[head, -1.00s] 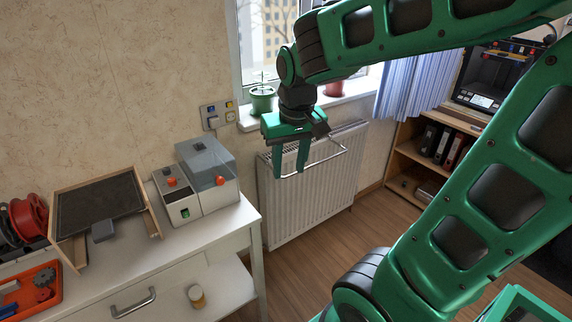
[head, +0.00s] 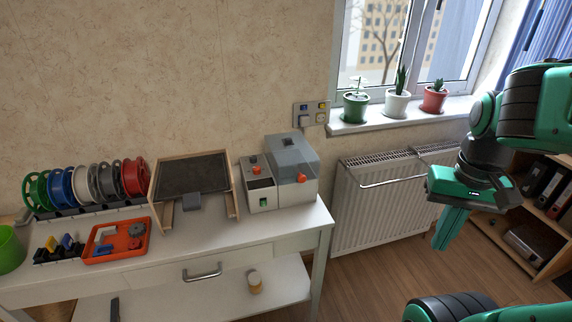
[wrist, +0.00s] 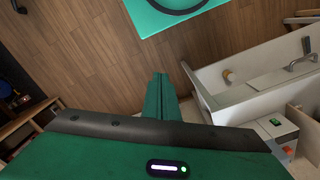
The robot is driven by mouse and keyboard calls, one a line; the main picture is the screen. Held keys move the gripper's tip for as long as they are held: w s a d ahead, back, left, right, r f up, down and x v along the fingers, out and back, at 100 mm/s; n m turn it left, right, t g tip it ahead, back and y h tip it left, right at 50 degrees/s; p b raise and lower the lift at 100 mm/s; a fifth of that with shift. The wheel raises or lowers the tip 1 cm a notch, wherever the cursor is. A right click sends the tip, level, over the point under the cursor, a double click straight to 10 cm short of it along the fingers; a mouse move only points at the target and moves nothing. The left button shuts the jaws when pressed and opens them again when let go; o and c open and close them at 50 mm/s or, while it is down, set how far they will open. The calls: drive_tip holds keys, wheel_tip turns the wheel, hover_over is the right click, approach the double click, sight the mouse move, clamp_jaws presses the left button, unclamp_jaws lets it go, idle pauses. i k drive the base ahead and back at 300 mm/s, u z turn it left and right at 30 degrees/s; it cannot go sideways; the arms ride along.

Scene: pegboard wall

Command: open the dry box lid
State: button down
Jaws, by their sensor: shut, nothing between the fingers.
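The dry box (head: 290,172) stands at the right end of the white table, against the wall. Its clear grey lid (head: 290,150) is down, with an orange-red knob at its front. A grey-white control unit (head: 258,185) with a red knob and a green switch is at its left side. My gripper (head: 449,230) is shut and empty, well to the right of the dry box, in front of the radiator's right end. In the wrist view its closed fingers (wrist: 158,98) point at the floor, and part of the box unit shows at the lower right.
The white table (head: 180,250) also bears several filament spools (head: 95,188), an orange tray (head: 118,240) and a tilted dark panel on a wooden frame (head: 192,175). The radiator (head: 385,205) and potted plants on the windowsill are between the table and my arm. Open floor lies in front.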

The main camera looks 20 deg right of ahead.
sight(301, 179)
drive_tip(key=z, duration=1.05)
drive_tip(key=k, duration=1.8)
drive_tip(key=u, duration=1)
drive_tip(key=i, duration=1.05)
